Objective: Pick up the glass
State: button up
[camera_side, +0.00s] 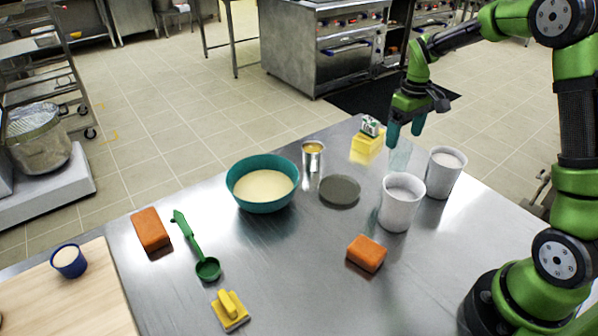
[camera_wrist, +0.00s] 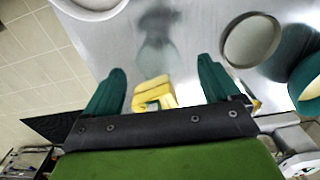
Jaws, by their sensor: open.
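A clear, faintly blue glass (camera_side: 400,157) stands on the steel table near its far edge, behind two white cups. My gripper (camera_side: 405,130) is above the glass in the side view, its two teal fingers pointing down and apart. In the wrist view my gripper (camera_wrist: 162,68) has its fingers wide apart with nothing held between them. I cannot clearly make out the glass in the wrist view; a dark blurred reflection shows on the steel ahead of the fingers.
White cups (camera_side: 401,208) (camera_side: 444,175) stand close in front of the glass. A grey disc (camera_side: 340,190), a can (camera_side: 313,158) and a teal bowl (camera_side: 262,207) stand further left.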

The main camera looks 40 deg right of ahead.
aim_at(400, 153)
jog(key=shift+w+d+f, duration=0.1)
jog(key=shift+d+f, duration=0.05)
jog(key=shift+f, duration=3.25)
jog(key=c, duration=1.2)
